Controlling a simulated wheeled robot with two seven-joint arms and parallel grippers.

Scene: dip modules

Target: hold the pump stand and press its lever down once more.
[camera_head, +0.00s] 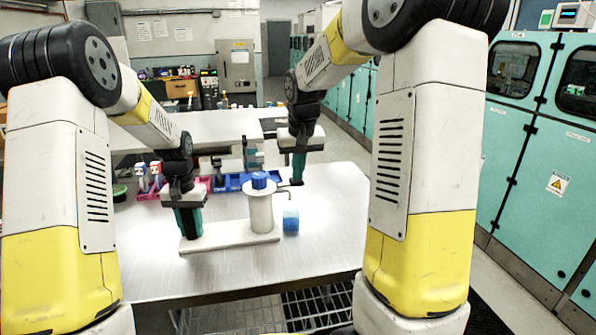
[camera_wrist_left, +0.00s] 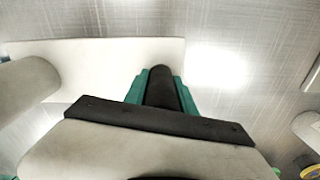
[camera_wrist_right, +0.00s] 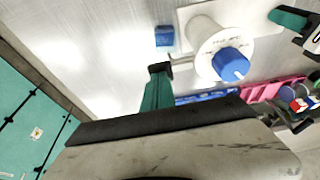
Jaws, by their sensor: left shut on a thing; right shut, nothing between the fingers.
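The white pump stand has a flat base plate (camera_head: 222,241), an upright cylinder (camera_head: 261,213) and a blue cap (camera_head: 259,180). A thin arm (camera_head: 285,192) sticks out from the cylinder towards a blue container (camera_head: 291,221). My left gripper (camera_head: 189,232) is low at the left part of the plate, pointing down, shut on the stand; the gripped part is mostly hidden. Contact is unclear.
Blue trays (camera_head: 228,184) and a pink tray (camera_head: 148,191) with small items stand behind the stand. A green round container (camera_head: 119,192) is at the far left. The front of the table (camera_head: 220,275) is clear. Teal cabinets (camera_head: 540,150) line the right.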

